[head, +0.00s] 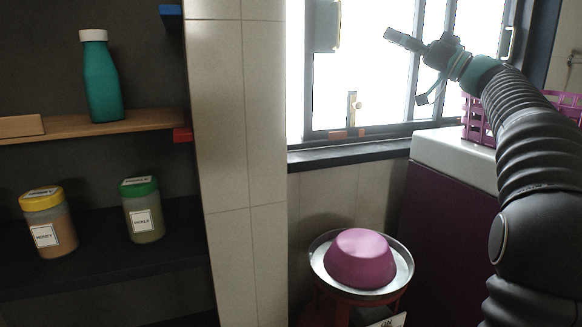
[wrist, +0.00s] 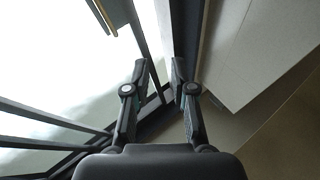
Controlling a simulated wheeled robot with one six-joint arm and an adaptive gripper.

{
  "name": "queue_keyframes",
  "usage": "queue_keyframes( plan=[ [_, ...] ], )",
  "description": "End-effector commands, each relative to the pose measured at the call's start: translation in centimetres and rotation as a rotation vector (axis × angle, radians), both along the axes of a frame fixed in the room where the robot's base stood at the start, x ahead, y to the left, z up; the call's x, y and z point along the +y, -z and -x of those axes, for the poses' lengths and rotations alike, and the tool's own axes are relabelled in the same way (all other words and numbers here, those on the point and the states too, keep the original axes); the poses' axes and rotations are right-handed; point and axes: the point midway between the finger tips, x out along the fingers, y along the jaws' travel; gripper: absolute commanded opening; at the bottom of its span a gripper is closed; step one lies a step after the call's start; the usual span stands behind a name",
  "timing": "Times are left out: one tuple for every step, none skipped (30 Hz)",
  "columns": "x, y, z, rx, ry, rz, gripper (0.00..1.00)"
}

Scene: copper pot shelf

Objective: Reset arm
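My gripper (head: 405,68) is raised at the upper right in the head view, in front of the bright window. Its fingers are apart with nothing between them. In the wrist view the two fingers of my gripper (wrist: 159,72) also stand apart with an empty gap. My dark ribbed arm rises along the right edge of the head view and bends left toward the window. The gripper touches nothing that I can see.
A window (head: 385,70) is behind the gripper. A purple crate (head: 480,122) stands on the white counter (head: 450,150) behind my arm. A pink bowl-shaped thing (head: 362,257) sits on a metal pan (head: 320,262). Left shelves hold a teal bottle (head: 102,82), honey jar (head: 48,224) and green-lidded jar (head: 142,212).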

Motion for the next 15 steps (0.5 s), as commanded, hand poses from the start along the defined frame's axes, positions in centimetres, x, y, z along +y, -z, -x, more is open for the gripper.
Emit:
queue_keyframes(
  plan=[
    [0.1,0.1,-0.1,0.025,-0.003,-0.005,0.25],
    [0.1,0.3,-0.2,0.045,-0.004,-0.009,0.25],
    [0.1,0.7,-0.5,0.077,-0.006,-0.012,0.25],
    [0.0,1.2,-0.8,0.106,-0.006,-0.016,0.25],
    [-0.1,1.9,-1.1,0.138,-0.004,-0.02,0.25],
    [-0.2,2.8,-1.6,0.184,0.0,-0.024,0.25],
    [-0.3,3.6,-1.9,0.219,0.002,-0.026,0.25],
    [-0.4,4.4,-2.2,0.253,0.006,-0.029,0.25],
    [-0.6,5.6,-2.6,0.3,0.01,-0.032,0.25],
    [-0.7,6.5,-3.0,0.336,0.015,-0.035,0.25],
    [-0.9,7.5,-3.3,0.374,0.021,-0.037,0.25],
    [-1.1,8.9,-3.6,0.427,0.029,-0.04,0.25],
    [-1.2,10.0,-3.8,0.473,0.036,-0.041,0.25],
    [-1.3,11.3,-4.0,0.524,0.046,-0.042,0.25],
    [-1.4,13.3,-4.1,0.599,0.062,-0.044,0.25]
  ],
)
